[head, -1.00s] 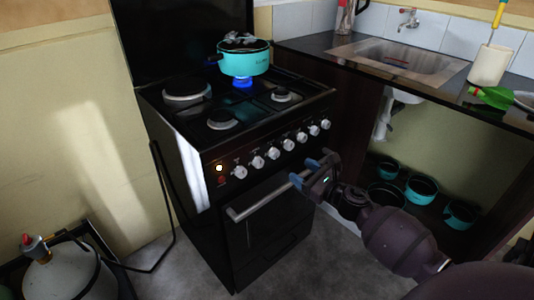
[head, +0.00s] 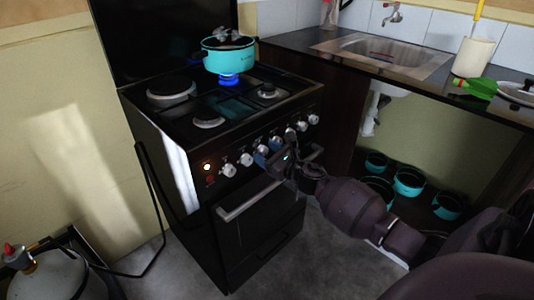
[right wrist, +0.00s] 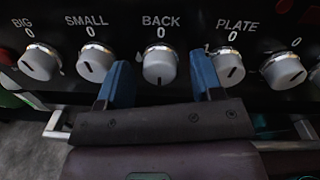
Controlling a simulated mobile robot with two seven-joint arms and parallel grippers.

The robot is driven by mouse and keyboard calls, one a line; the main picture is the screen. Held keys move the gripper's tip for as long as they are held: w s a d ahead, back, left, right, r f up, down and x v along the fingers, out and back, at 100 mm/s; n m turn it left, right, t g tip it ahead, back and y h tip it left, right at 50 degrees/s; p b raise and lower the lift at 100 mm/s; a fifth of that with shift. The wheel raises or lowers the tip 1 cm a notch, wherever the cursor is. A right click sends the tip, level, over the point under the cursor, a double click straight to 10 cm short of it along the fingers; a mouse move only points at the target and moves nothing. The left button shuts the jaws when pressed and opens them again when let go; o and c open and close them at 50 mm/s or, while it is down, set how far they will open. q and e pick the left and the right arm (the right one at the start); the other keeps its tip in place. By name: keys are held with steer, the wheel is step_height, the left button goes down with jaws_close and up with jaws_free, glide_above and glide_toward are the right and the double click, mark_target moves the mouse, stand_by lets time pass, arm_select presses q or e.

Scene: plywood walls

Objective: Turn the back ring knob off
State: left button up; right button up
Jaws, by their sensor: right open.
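The knob labelled BACK (right wrist: 159,65) is round and light grey, with a dark mark at its lower edge and a 0 above it. My right gripper (right wrist: 160,70) is open, with one blue finger on each side of this knob. I cannot tell whether the fingers touch it. In the head view my right gripper (head: 268,151) is at the front panel of the black stove (head: 180,135) and hides part of the knob row. A blue flame (head: 229,80) burns under a turquoise pot (head: 228,58) on the back burner. My left gripper is not in view.
The SMALL knob (right wrist: 95,65) and PLATE knob (right wrist: 227,66) flank the BACK knob closely. The oven handle (head: 245,200) runs below the panel. A counter with a sink (head: 385,55) is at the right, with turquoise pots (head: 409,181) beneath. A gas bottle (head: 55,275) stands lower left.

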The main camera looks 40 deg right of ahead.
steer(key=c, duration=0.9)
